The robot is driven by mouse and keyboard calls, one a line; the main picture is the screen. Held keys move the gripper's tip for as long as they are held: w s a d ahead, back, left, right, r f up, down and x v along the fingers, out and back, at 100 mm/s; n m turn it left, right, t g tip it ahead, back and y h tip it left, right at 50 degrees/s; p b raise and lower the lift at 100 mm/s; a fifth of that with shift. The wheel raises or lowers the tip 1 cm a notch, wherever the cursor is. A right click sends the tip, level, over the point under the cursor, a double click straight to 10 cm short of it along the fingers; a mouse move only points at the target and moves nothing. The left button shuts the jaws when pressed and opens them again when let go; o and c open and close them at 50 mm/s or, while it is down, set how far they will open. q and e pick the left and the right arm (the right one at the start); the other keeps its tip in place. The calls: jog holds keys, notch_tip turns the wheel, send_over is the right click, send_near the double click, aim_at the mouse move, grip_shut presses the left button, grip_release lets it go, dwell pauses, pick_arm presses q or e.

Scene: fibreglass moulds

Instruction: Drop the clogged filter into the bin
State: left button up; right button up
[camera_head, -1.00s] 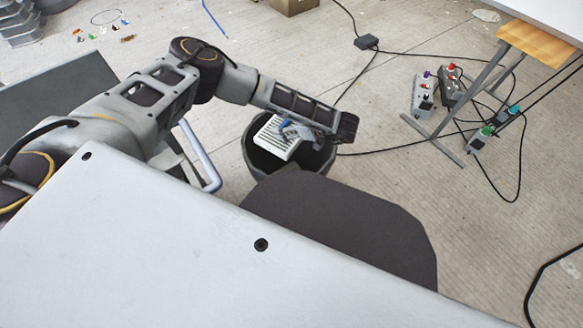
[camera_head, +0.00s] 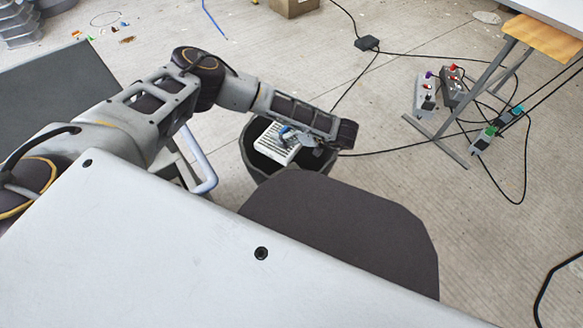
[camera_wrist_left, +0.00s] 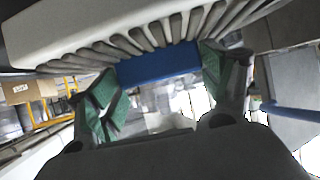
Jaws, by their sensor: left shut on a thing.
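The clogged filter (camera_head: 276,143) is a pale, ribbed block with a blue tab. In the head view it is over the mouth of the dark round bin (camera_head: 250,160). My left gripper (camera_head: 300,138) is shut on the filter. In the left wrist view, the green fingertips of my left gripper (camera_wrist_left: 158,88) are on either side of the filter's blue tab (camera_wrist_left: 159,66), with the ribbed filter body (camera_wrist_left: 120,28) above. The bin's inside is partly hidden by the filter and my arm. My right gripper is out of view.
Grey control boxes (camera_head: 426,95) and black cables lie on the floor at the right, near a table leg (camera_head: 470,90). A cardboard box (camera_head: 293,7) is at the top. Small coloured bits lie at the upper left. The floor right of the bin is mostly open.

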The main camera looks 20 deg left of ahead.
pick_arm(q)
jog(key=o, duration=1.6)
jog(key=shift+c, duration=0.2)
jog(key=shift+v, duration=1.55)
jog(key=v, duration=0.9)
